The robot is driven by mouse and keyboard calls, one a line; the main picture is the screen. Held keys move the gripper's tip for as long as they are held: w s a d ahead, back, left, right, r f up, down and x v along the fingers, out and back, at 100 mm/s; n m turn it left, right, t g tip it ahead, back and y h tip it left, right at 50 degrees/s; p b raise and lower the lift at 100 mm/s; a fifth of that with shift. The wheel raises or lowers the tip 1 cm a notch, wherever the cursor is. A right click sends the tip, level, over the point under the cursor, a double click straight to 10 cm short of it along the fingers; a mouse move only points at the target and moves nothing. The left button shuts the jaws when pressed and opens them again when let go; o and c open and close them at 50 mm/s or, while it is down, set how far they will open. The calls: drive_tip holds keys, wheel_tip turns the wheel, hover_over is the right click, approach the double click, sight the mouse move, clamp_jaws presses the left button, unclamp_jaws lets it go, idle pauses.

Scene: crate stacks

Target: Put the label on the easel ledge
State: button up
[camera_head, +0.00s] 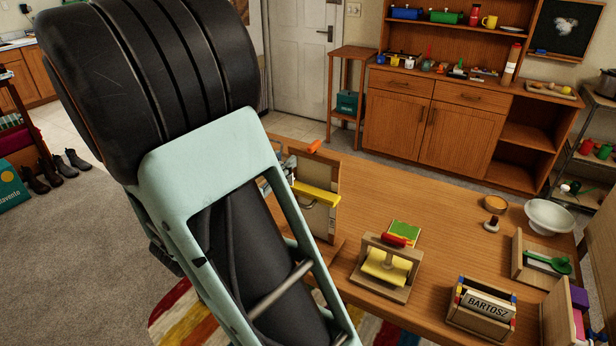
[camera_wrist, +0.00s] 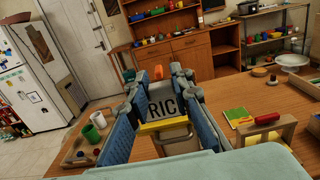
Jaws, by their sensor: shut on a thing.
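The label (camera_wrist: 164,104), a pale plate with dark letters of which "RIC" shows, is between the fingers of my gripper (camera_wrist: 160,108) in the wrist view. My gripper is shut on it, and the fingers cover its ends. The label is upright, just above the yellow easel ledge (camera_wrist: 163,127); I cannot tell whether they touch. In the head view the easel (camera_head: 326,170) is a wooden board with an orange clip on top and the yellow ledge (camera_head: 317,194) across its front. My gripper (camera_head: 280,178) is at its left side, mostly hidden by my arm, and the label is not discernible there.
A wooden stand with a yellow sheet and red handle (camera_head: 386,268) is right of the easel. A holder with a "BARTOSZ" plate (camera_head: 488,304) is near the table's front edge. A tray with cups (camera_wrist: 88,150) lies left of my gripper.

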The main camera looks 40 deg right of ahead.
drive_tip(key=shift+d+r, duration=0.2)
drive_tip(key=shift+d, duration=0.2)
approach(323, 163)
wheel_tip(323, 163, up, 5)
drive_tip(key=w+d, duration=0.1)
drive_tip(key=d, duration=0.1)
drive_tip(key=d+f, duration=0.1)
drive_tip(key=f, duration=0.1)
drive_tip(key=w+d+f, duration=0.1)
drive_tip(key=d+f, duration=0.1)
drive_tip(key=shift+w+f, duration=0.1)
drive_tip(key=shift+w, duration=0.05)
drive_tip(key=shift+w+d+f, duration=0.1)
drive_tip(key=shift+d+f, duration=0.15)
drive_tip(key=shift+f, duration=0.1)
drive_tip(key=shift+d+f, duration=0.15)
drive_tip(key=shift+f, duration=1.55)
drive_tip(key=shift+f, duration=0.1)
drive_tip(key=o, duration=0.8)
